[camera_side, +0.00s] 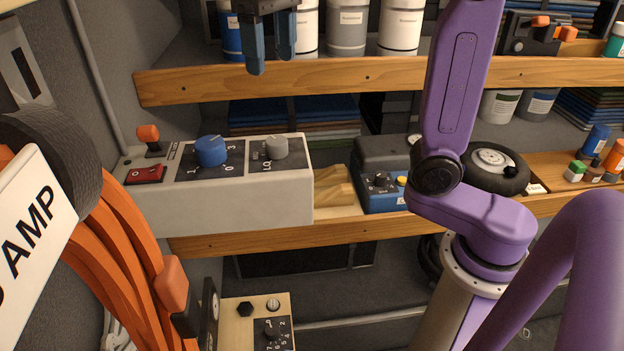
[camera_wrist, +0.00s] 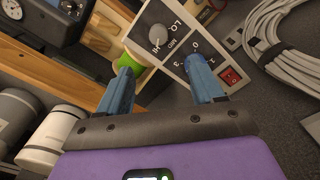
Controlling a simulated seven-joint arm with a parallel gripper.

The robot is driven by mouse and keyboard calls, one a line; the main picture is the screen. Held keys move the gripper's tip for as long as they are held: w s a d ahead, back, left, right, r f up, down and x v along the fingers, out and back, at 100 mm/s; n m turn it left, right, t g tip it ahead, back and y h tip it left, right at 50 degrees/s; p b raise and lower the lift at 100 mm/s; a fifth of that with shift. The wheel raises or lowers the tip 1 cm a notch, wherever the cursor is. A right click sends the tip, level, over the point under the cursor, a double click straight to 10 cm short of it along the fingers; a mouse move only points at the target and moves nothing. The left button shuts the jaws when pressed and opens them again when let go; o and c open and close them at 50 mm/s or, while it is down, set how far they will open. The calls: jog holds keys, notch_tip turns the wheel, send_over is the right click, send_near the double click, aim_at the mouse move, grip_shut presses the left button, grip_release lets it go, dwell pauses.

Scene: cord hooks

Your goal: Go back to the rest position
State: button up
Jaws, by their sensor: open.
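My gripper (camera_side: 270,62) is high in the side view, in front of the upper shelf, above the grey control box (camera_side: 250,203). Its two blue fingers are apart with nothing between them. In the wrist view the open fingers (camera_wrist: 160,80) point toward the same box (camera_wrist: 172,12), which has a red switch (camera_wrist: 229,75). The blue knob (camera_side: 210,151) stands on the box in the side view; in the wrist view the right finger mostly covers that spot. A green piece (camera_wrist: 127,61) lies partly behind the left finger.
Paint cans (camera_side: 347,27) stand on the upper wooden shelf (camera_side: 390,75) behind my gripper. A thick orange cord bundle (camera_side: 125,255) hangs at the near left. A grey cable coil (camera_wrist: 285,45) shows in the wrist view. A blue-black device (camera_side: 382,178) stands beside the box.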

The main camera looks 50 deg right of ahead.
jog(key=s+d+f+n, duration=0.3)
jog(key=s+f+n, duration=0.3)
jog(key=s+f, duration=0.4)
jog(key=s+d+f+n, duration=0.3)
jog(key=s+f+n, duration=0.2)
jog(key=s+f, duration=0.6)
jog(key=shift+d+f+n, duration=0.4)
jog(key=shift+f, duration=0.2)
